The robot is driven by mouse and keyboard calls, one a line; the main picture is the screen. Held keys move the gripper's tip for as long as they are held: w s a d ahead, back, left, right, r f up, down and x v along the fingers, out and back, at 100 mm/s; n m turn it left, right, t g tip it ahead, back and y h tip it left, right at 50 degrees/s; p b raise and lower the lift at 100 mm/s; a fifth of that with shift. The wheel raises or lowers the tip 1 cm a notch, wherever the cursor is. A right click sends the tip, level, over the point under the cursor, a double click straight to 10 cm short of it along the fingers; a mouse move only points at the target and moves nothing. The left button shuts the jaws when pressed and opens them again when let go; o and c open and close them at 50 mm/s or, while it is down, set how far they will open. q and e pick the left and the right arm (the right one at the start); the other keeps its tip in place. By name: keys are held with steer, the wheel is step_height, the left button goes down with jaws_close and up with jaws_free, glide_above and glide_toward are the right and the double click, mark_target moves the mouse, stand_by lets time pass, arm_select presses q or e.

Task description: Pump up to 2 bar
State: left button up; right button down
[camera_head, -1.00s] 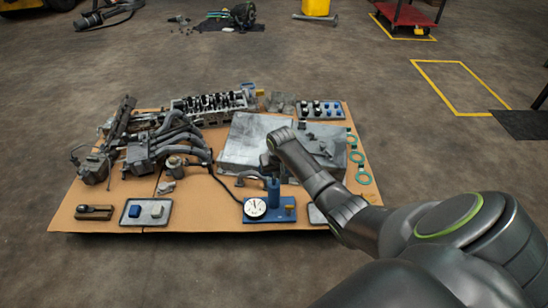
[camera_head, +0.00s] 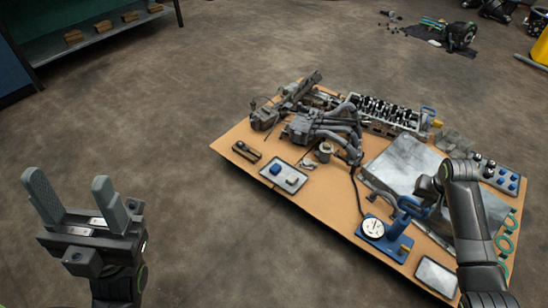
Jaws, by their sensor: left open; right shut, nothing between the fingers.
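The blue hand pump (camera_head: 400,218) stands near the front right edge of the cardboard sheet. Its round white gauge (camera_head: 373,228) faces me, but the needle is too small to read. A dark hose runs from the pump toward the engine parts. My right gripper (camera_head: 424,188) is just behind and above the pump, beside its blue upright, shut and empty. My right arm partly hides it, and I cannot tell whether it touches the pump. My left gripper (camera_head: 77,200) is open and empty, with fingers up, over bare floor at the lower left, far from the pump.
The cardboard (camera_head: 290,210) bears a grey metal box (camera_head: 400,165), a cylinder head (camera_head: 385,113), manifold parts (camera_head: 325,128), a tray with small pieces (camera_head: 284,177), an empty-looking tray (camera_head: 436,277) and green rings (camera_head: 507,243). A shelf (camera_head: 95,35) stands at upper left. Floor between is clear.

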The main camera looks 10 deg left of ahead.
steer(key=p+v, duration=0.2)
steer(key=v, duration=0.4)
steer(key=shift+s+r, duration=0.2)
steer(key=shift+r, duration=0.2)
stand_by(1.3)
